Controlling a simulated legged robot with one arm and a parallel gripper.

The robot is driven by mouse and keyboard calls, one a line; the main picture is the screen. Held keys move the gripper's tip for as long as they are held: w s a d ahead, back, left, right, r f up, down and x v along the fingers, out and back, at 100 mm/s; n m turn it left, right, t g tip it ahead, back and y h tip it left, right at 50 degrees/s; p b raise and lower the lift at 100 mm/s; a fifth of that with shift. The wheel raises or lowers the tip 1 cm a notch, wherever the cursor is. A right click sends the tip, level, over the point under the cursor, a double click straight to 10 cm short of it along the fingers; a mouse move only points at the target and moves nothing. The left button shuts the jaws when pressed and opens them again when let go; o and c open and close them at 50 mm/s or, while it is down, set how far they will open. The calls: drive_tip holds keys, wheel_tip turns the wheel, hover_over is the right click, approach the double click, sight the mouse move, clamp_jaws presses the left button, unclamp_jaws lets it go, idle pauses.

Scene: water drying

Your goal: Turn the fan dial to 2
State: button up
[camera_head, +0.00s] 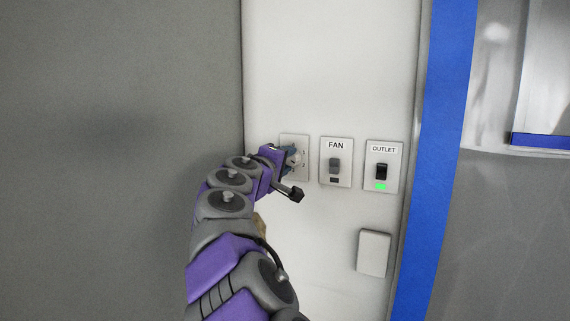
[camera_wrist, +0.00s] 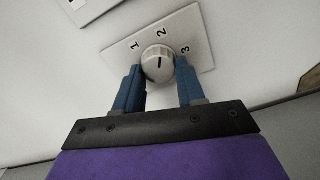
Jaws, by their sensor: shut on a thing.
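The fan dial (camera_wrist: 157,58) is a round, light grey knob on a white plate (camera_wrist: 196,27) marked 1, 2 and 3. A short dark mark shows on its face; I cannot tell for sure which number it points to. In the head view the dial's plate (camera_head: 301,142) is left of the FAN switch, and my arm hides most of the dial. My gripper (camera_wrist: 158,67) has one blue finger on each side of the dial and is shut on it. In the head view my gripper (camera_head: 287,156) is against this plate.
The FAN switch (camera_head: 335,166) and the OUTLET switch (camera_head: 382,171), with a green light below it, are to the right. A blank white cover (camera_head: 374,253) is lower right. A blue vertical strip (camera_head: 437,130) borders the white panel. A grey wall (camera_head: 120,110) is left.

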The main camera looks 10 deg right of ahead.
drive_tip(key=shift+w+d+f, duration=0.1)
drive_tip(key=shift+f, duration=0.25)
drive_tip(key=o, duration=1.1)
drive_tip(key=shift+r, duration=0.15)
drive_tip(key=shift+c, duration=0.2)
drive_tip(key=shift+r, duration=0.1)
drive_tip(key=shift+s+a, duration=0.2)
drive_tip(key=b+v, duration=0.2)
drive_tip(key=v, duration=1.5)
drive_tip(key=shift+w, duration=0.1)
